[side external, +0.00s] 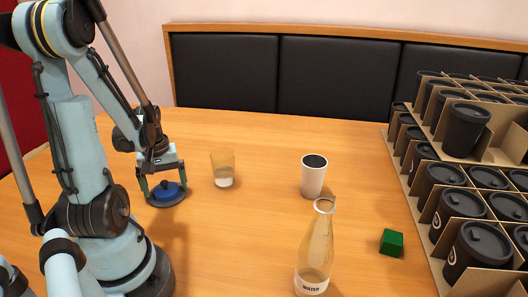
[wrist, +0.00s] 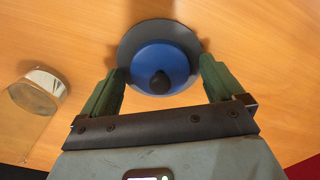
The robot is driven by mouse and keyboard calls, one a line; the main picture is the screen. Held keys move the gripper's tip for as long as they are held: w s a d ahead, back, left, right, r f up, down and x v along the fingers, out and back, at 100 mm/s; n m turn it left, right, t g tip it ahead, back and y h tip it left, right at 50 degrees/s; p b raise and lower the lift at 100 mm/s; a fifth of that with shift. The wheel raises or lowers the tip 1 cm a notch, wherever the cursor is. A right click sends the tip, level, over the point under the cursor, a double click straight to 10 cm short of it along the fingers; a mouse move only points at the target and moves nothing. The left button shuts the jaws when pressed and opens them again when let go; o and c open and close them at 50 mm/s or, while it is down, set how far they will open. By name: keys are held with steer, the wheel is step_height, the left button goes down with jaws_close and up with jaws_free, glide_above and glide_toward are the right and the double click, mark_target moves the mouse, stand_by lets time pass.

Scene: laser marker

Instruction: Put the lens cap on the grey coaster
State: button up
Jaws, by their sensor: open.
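The lens cap looks like a blue round disc (side external: 166,189) with a dark knob at its centre. It appears to rest on the grey coaster (side external: 178,202), a flat round disc on the table at the left. In the wrist view the blue cap (wrist: 178,62) covers much of the coaster (wrist: 148,32), whose grey rim shows mostly on the far side. My gripper (side external: 163,187) is low over the cap, with one green finger on each side. In the wrist view my gripper (wrist: 162,66) is open, and the fingers look slightly apart from the cap.
A glass tumbler (side external: 222,171) stands just right of the coaster. A cardboard rack of black cups (side external: 470,215) fills the right edge.

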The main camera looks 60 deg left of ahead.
mark_target(164, 182)
step_height(164, 182, up, 12)
steer(key=w+d+m+t, duration=0.2)
steer(key=w+d+m, duration=0.2)
steer(key=d, duration=0.3)
steer(key=w+d+m+t, duration=0.2)
steer(key=w+d+m, duration=0.3)
steer(key=d, duration=0.3)
steer(key=w+d+r+m+t, duration=0.1)
steer(key=w+d+m+t, duration=0.2)
steer(key=w+d+m, duration=0.2)
steer(key=d+m, duration=0.1)
steer(key=d, duration=0.2)
steer(key=shift+w, duration=0.25)
stand_by(0.6)
